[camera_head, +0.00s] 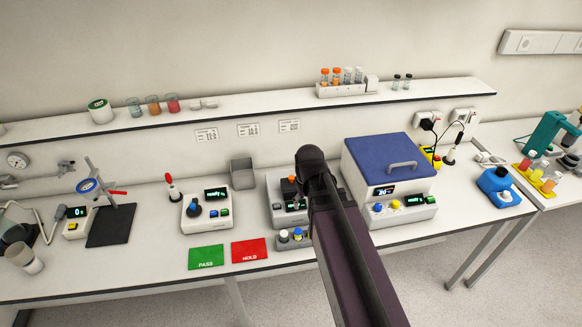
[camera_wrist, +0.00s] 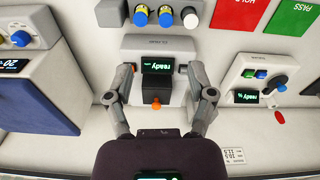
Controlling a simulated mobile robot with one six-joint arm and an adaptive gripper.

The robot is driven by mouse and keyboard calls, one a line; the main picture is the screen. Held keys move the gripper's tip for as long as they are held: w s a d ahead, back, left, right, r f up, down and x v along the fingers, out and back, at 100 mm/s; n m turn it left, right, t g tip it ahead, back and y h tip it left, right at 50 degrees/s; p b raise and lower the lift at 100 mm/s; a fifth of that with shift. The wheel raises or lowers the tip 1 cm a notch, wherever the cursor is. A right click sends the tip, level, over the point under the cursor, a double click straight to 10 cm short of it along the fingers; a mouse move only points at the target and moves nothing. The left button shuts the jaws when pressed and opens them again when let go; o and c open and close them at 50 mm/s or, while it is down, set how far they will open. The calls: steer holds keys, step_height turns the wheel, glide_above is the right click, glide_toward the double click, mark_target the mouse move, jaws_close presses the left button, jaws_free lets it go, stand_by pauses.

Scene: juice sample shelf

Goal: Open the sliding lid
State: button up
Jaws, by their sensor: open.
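A grey instrument (camera_head: 278,195) with a lit "ready" display stands in the middle of the bench; its near right part is hidden by my arm. In the wrist view the instrument (camera_wrist: 140,43) appears upside down, with a dark block (camera_wrist: 152,90) carrying an orange knob (camera_wrist: 156,106). A separate box at right has a blue lid (camera_head: 385,155) with a grey handle; this lid looks closed. I cannot tell for certain which part is the sliding lid. My gripper (camera_wrist: 160,80) is open and empty, its fingers spread either side of the dark block and knob. Contact is not visible.
Several capped vials (camera_wrist: 165,15) stand in front of the instrument. Green PASS (camera_head: 207,257) and red HOLD (camera_head: 249,250) mats lie at front left. A grey bin (camera_head: 243,173) stands behind. A long shelf (camera_head: 230,105) runs above the bench.

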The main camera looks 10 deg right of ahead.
steer(key=w+r+n+p, duration=0.2)
steer(key=w+r, duration=0.1)
steer(key=w, duration=0.3)
steer(key=n, duration=0.6)
glide_above(291, 177)
steer(key=shift+g, duration=0.3)
steer(key=shift+d+f, duration=0.1)
steer(key=shift+f, duration=0.05)
step_height(291, 177, down, 14)
steer(key=b, duration=1.3)
steer(key=shift+r+b, duration=0.25)
steer(key=shift+b, duration=0.15)
steer(key=shift+w, duration=0.1)
jaws_close()
